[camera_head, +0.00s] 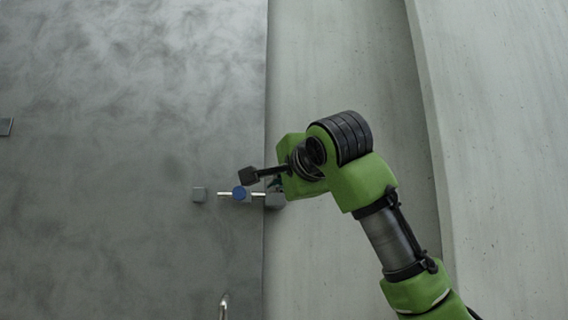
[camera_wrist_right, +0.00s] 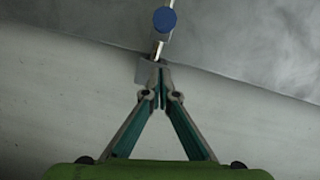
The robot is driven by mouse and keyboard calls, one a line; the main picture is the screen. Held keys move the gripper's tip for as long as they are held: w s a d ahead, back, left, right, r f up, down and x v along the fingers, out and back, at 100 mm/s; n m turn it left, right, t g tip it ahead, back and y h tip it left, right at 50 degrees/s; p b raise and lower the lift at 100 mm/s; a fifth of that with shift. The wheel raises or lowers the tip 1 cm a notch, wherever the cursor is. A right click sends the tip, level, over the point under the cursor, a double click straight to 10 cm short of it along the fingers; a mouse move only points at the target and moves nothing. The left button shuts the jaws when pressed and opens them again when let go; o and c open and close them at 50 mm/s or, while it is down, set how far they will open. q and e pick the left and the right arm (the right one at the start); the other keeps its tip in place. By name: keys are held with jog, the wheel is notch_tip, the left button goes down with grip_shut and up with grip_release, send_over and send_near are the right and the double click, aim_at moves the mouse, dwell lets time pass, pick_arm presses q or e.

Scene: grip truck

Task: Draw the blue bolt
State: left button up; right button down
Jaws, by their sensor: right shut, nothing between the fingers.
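The blue bolt has a round blue knob (camera_head: 239,193) on a thin silver rod that lies level across the edge of the grey door. The knob also shows at the top of the right wrist view (camera_wrist_right: 164,20). The rod reaches into a small grey bracket (camera_head: 275,201) on the frame side, which also shows in the wrist view (camera_wrist_right: 146,72). My right gripper (camera_wrist_right: 160,88) is shut and empty, its fingertips at or just in front of this bracket, short of the knob. I cannot tell whether they touch it. My left gripper is not in view.
Another small grey bracket (camera_head: 199,194) sits on the door to the left of the knob. A metal handle (camera_head: 224,305) shows at the bottom of the dark grey door (camera_head: 120,100). A pale wall (camera_head: 340,70) lies to the right, with a raised edge farther right.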

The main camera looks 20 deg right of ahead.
aim_at(248, 194)
pick_arm(q)
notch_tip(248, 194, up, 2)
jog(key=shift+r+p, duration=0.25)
jog(key=shift+p, duration=0.55)
pick_arm(e)
jog(key=a, duration=0.1)
jog(key=w+a, duration=0.1)
jog(key=a, duration=0.2)
jog(key=shift+w+f, duration=0.3)
jog(key=shift+f, duration=0.1)
jog(key=shift+d, duration=0.15)
